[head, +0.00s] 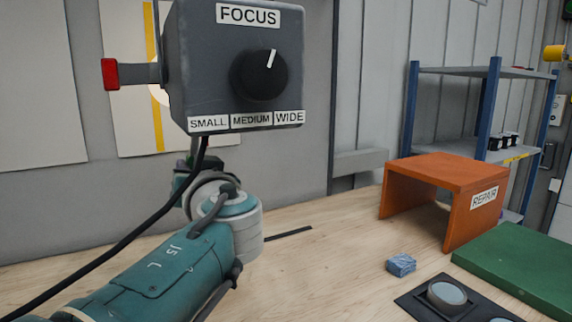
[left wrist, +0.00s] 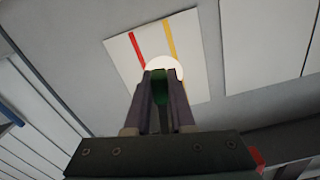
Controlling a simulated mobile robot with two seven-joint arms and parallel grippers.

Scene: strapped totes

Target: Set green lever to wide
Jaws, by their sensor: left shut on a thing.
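A dark grey box (head: 215,60) labelled FOCUS hangs at the upper left of the head view. Its front has a black knob (head: 259,76) with a white pointer aimed up and slightly right, above labels SMALL, MEDIUM and WIDE (head: 289,117). In the left wrist view my left gripper (left wrist: 160,80) is shut on the green lever (left wrist: 160,88), which shows as a narrow strip between the fingers. In the head view my left arm rises to just under the box, which hides the fingers and the green lever. My right gripper is out of view.
A red-ended bar (head: 110,74) sticks out from the box's left side. A black cable (head: 120,243) runs down to the left. On the wooden bench (head: 330,260) stand an orange REPAIR stand (head: 450,168), a small blue block (head: 401,264) and a green board (head: 520,265).

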